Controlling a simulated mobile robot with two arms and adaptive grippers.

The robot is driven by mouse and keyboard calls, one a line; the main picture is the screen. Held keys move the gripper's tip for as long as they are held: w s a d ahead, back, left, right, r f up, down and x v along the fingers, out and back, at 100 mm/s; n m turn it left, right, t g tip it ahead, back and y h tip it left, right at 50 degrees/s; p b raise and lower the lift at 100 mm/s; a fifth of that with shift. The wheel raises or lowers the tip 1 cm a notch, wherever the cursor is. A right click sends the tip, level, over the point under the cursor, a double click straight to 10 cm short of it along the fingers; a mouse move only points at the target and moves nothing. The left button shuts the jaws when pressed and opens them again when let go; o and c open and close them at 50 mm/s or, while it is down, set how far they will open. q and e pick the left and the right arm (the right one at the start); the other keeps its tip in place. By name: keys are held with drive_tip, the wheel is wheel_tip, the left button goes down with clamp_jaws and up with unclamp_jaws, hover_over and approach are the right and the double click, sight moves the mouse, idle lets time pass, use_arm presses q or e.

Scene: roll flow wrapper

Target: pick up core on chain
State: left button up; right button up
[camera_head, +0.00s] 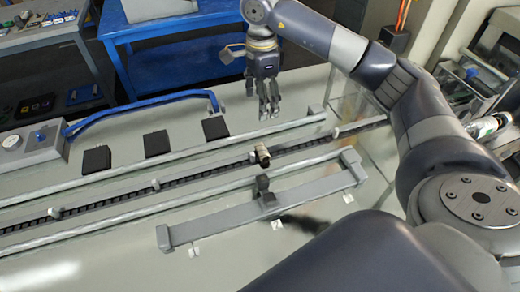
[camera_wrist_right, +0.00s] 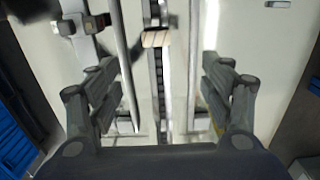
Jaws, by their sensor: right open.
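The core (camera_head: 262,154), a small tan and dark cylinder, sits on the dark chain (camera_head: 200,168) that runs between two light rails. In the right wrist view the core (camera_wrist_right: 157,38) lies across the chain, ahead of my fingers and near the top of the picture. My right gripper (camera_head: 269,113) points down beyond the far rail, apart from the core. In the wrist view my right gripper (camera_wrist_right: 160,72) is open, its fingers spread wide on either side of the chain line with nothing between them. My left gripper is not in view.
A grey bar (camera_head: 215,213) with a dark upright block (camera_head: 264,190) lies on the near side of the chain. Several black pads (camera_head: 157,143) and a blue hose (camera_head: 130,104) lie on the far side. Small pegs (camera_head: 156,184) stand along the chain. A blue table (camera_head: 180,30) stands behind.

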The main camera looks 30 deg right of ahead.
wheel_tip(320, 180, down, 3)
drive_tip(key=s+b, duration=0.1)
drive_tip(key=b, duration=0.7)
approach(262, 149)
wheel_tip(262, 149, down, 5)
drive_tip(key=shift+r, duration=0.1)
wheel_tip(262, 149, down, 4)
drive_tip(key=shift+s+f+p, duration=0.1)
drive_tip(key=shift+f+p, duration=0.1)
drive_tip(key=shift+p, duration=0.65)
drive_tip(key=shift+f, duration=0.5)
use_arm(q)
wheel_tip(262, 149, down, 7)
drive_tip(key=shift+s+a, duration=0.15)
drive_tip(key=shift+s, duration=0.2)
use_arm(e)
drive_tip(key=c, duration=0.8)
